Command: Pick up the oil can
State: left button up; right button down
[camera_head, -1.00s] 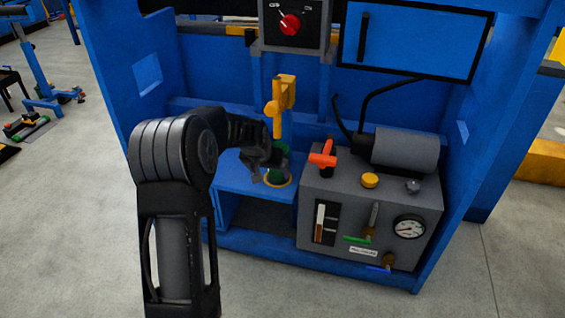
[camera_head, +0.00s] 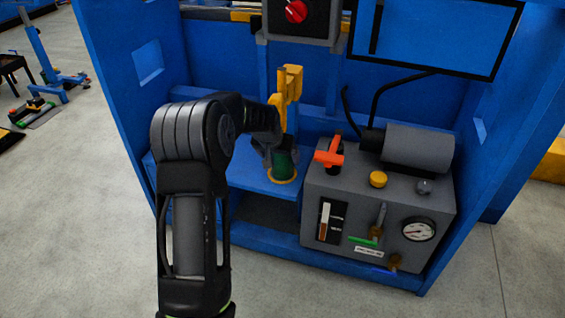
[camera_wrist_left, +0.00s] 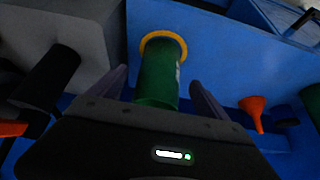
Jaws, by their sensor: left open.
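The oil can (camera_head: 283,164) is a dark green cylinder standing on the blue shelf, in a yellow ring. In the left wrist view the green can (camera_wrist_left: 158,75) lies between my two fingers, with a gap on each side. My left gripper (camera_head: 270,148) is at the can's upper part, and its wrist hides part of it. In the left wrist view the left gripper (camera_wrist_left: 160,85) is open around the can. My right gripper is not in view.
A yellow fixture (camera_head: 288,88) stands just above and behind the can. A grey machine box (camera_head: 340,190) with an orange-red handle (camera_head: 329,155) and a gauge (camera_head: 419,229) stands close on the right. An orange funnel (camera_wrist_left: 255,108) shows in the left wrist view.

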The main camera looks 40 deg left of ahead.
aim_at(282, 170)
pick_arm(q)
jog(key=b+x, duration=0.2)
jog(key=x, duration=0.3)
jog(key=shift+w+f+b, duration=0.1)
jog(key=shift+w+b, duration=0.05)
jog(key=shift+b, duration=0.15)
dwell(0.5)
jog(key=shift+a, duration=0.1)
grip_shut()
dwell(0.8)
